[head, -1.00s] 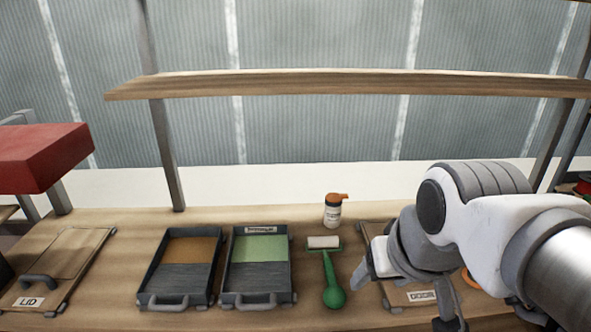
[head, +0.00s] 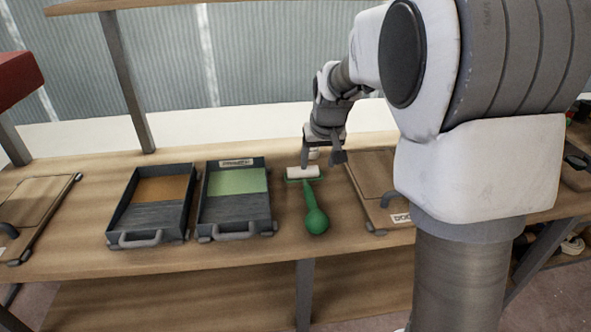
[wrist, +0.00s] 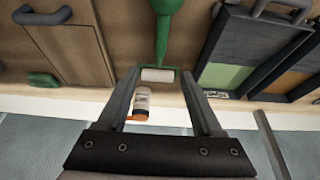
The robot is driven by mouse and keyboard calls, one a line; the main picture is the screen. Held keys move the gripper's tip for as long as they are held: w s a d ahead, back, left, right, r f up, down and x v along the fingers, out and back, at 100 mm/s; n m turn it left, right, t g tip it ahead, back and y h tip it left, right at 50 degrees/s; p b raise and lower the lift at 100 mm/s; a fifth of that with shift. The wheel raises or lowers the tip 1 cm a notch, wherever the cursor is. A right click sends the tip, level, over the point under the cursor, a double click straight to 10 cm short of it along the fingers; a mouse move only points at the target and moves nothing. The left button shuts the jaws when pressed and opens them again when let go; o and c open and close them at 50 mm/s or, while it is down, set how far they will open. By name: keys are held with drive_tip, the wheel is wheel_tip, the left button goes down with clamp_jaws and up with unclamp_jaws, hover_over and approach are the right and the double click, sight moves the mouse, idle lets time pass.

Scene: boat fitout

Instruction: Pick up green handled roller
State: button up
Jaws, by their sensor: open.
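The green handled roller (head: 316,219) lies on the wooden bench, its bulbous handle toward the front and its white roller sleeve toward the back. My gripper (head: 322,158) is open above and behind the sleeve end in the head view. In the wrist view, the roller's sleeve (wrist: 158,75) shows between the fingertips of my open gripper (wrist: 160,78), with the green handle (wrist: 165,22) reaching out beyond them. I cannot tell from these views how high the fingers are above the sleeve. The gripper holds nothing.
A small white bottle with an orange cap (wrist: 141,103) stands just behind the roller, mostly hidden in the head view. Left of the roller are a tray with green (head: 236,210) and a tray with orange (head: 150,212). A wooden lid board (head: 378,180) lies to the right.

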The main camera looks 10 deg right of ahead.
drive_tip(key=b, duration=0.2)
approach(310, 193)
drive_tip(key=x, duration=0.5)
drive_tip(key=shift+d, duration=0.1)
drive_tip(key=shift+b+x, duration=0.7)
drive_tip(key=shift+x, duration=2)
drive_tip(key=shift+s, duration=0.1)
clamp_jaws()
